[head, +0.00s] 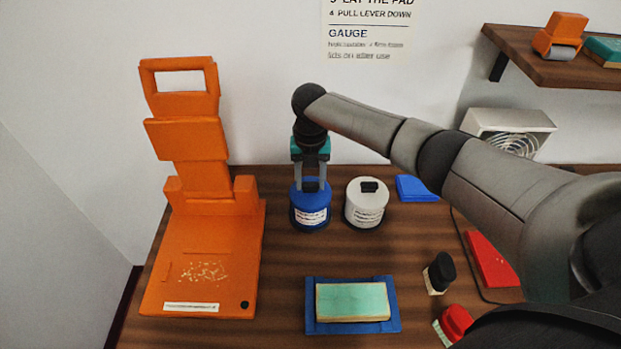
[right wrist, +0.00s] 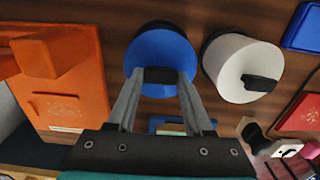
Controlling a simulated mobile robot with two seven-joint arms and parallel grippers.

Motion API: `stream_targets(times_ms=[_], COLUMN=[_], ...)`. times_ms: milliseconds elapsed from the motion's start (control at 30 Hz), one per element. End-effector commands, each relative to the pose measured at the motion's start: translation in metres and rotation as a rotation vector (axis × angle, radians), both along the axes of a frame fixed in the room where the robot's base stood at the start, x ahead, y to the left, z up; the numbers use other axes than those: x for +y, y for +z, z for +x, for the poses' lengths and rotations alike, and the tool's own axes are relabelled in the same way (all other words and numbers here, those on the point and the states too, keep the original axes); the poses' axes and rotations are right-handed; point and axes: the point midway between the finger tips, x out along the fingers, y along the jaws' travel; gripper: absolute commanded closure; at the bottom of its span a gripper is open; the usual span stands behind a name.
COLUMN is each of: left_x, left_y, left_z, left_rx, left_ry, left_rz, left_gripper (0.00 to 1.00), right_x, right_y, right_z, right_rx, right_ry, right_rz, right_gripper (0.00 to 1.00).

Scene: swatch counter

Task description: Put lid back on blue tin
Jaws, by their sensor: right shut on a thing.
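The blue tin (head: 310,219), with a white label, stands on the wooden counter. Its blue lid (head: 318,199) is at the top of the tin and shows no clear gap from this angle; I cannot tell if it is fully seated. My right gripper (head: 312,186) points down from above, shut on the lid's black knob. In the right wrist view the black knob (right wrist: 160,75) sits between the two fingertips, with the round blue lid (right wrist: 158,48) behind it. The lid hides most of the tin there. My left gripper is not in view.
A white tin (head: 366,208) with a black knob stands close on the right. An orange press (head: 205,250) is at the left. A blue tray (head: 352,325) holding a green-topped block (head: 352,301) lies in front. A black-handled stamp (head: 439,273) stands at right.

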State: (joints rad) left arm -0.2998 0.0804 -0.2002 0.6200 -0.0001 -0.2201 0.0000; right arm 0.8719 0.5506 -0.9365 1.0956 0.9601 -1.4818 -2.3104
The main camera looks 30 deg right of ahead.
Motion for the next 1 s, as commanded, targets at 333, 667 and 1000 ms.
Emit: stream_targets(times_ms=[333, 667, 1000], left_x=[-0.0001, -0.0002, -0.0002], left_y=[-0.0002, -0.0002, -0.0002], left_z=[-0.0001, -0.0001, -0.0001], left_rx=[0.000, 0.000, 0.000], left_ry=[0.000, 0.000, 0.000], left_rz=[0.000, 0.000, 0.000], left_gripper=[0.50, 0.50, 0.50], right_x=[-0.0001, -0.0003, -0.0004], right_y=[-0.0002, -0.0001, -0.0002], right_z=[0.0000, 0.0001, 0.0000], right_rx=[0.000, -0.001, 0.000], right_ry=[0.000, 0.000, 0.000], right_rz=[0.000, 0.000, 0.000], right_gripper=[0.40, 0.14, 0.00])
